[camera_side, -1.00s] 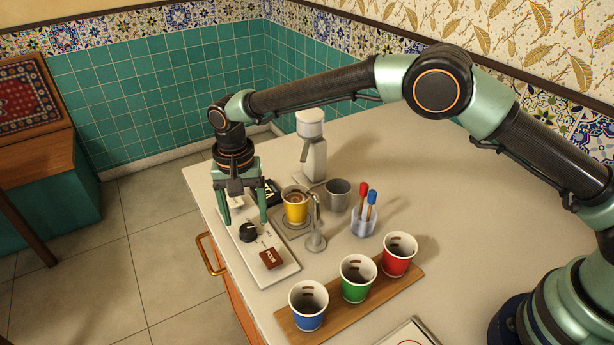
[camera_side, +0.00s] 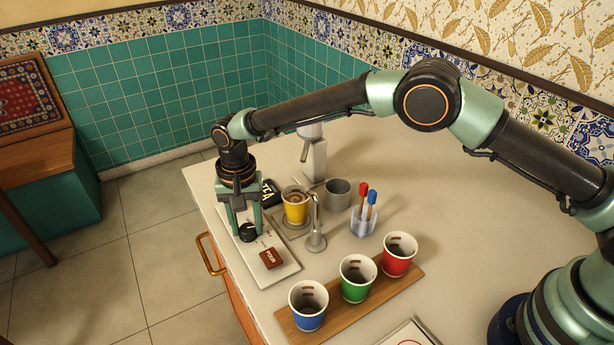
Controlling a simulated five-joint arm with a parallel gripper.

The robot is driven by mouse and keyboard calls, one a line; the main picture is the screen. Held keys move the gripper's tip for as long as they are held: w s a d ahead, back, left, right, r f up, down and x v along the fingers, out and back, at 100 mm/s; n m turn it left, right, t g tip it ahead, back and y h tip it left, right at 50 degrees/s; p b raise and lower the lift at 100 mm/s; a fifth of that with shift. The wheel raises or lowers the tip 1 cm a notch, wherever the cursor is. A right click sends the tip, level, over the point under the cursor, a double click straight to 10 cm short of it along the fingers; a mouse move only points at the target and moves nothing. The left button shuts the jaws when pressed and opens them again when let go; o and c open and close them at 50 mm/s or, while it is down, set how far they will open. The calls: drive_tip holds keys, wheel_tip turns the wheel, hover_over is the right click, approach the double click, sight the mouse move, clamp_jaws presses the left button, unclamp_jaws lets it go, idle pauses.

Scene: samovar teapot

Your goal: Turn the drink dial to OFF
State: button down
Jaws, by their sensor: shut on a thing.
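The drink dial (camera_side: 249,233) is a round black knob on the pale control panel (camera_side: 284,275) at the counter's left edge. My gripper (camera_side: 246,231) points straight down over the panel, with its green fingers on either side of the dial. It is shut on the dial. The fingers hide the dial's sides, and its pointer direction and the markings around it are too small or covered to read. A red-brown block-shaped button (camera_side: 271,259) sits on the same panel, in front of the dial.
A black tea box (camera_side: 270,193), grey mug (camera_side: 337,193) and stirrer holder (camera_side: 364,224) are near. Blue (camera_side: 309,306), green (camera_side: 357,278) and red (camera_side: 399,254) cups stand in front.

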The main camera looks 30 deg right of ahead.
drive_tip(key=shift+n, duration=0.3)
drive_tip(key=n, duration=1.3)
drive_tip(key=shift+n, duration=2.5)
drive_tip(key=shift+c, duration=2.1)
unclamp_jaws()
